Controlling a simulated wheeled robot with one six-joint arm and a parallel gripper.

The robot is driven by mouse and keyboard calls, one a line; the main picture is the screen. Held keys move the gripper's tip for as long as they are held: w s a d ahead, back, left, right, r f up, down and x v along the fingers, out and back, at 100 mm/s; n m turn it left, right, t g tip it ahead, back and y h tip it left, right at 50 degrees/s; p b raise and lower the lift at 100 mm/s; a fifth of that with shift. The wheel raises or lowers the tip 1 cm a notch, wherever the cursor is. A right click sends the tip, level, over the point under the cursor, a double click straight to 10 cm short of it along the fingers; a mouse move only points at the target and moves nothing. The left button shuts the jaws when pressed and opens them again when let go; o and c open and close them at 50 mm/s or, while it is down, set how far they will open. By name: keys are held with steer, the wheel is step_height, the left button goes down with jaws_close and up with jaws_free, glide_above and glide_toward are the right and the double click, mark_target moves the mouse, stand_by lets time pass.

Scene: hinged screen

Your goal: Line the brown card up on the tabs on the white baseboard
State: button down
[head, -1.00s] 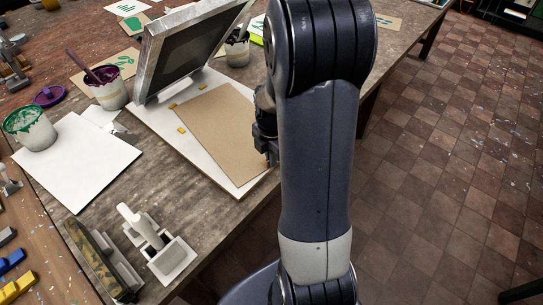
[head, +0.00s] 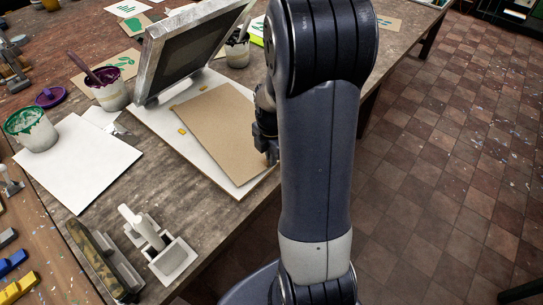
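The brown card (head: 215,132) lies flat on the white baseboard (head: 205,168), a little askew to it. Small yellow tabs show on the board by the card's left and far edges: one at the left (head: 182,131), one at the far side (head: 202,87). The card's far-left corner lies close to the tabs; I cannot tell whether it touches them. My gripper (head: 270,156) is at the card's right edge, low over the board. My arm hides much of it, so its fingers and any hold on the card are unclear.
A framed screen (head: 196,48) stands tilted up on its hinge at the baseboard's far side. Paint pots (head: 30,128), a white sheet (head: 78,162) and a squeegee rack (head: 160,245) lie to the left and in front. The table's edge runs close to the board's right side.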

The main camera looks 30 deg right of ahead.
steer(key=shift+r+p, duration=1.05)
steer(key=shift+r, duration=0.55)
steer(key=shift+d+f, duration=0.1)
steer(key=shift+w+d+f+n+b, duration=0.35)
steer(key=shift+w+d+f+b, duration=0.1)
steer(key=shift+d+f, duration=0.2)
steer(key=shift+w+d+f+n+b, duration=0.4)
steer(key=shift+w+d+f, duration=0.1)
steer(key=shift+d, duration=0.3)
steer(key=shift+w+d+f+n+b, duration=0.35)
steer(key=shift+w+d+f+b, duration=0.1)
steer(key=shift+d+f, duration=0.2)
steer(key=shift+w+a, duration=0.1)
steer(key=shift+a, duration=0.15)
steer(key=c, duration=1.5)
jaws_free()
steer(key=shift+o, duration=0.2)
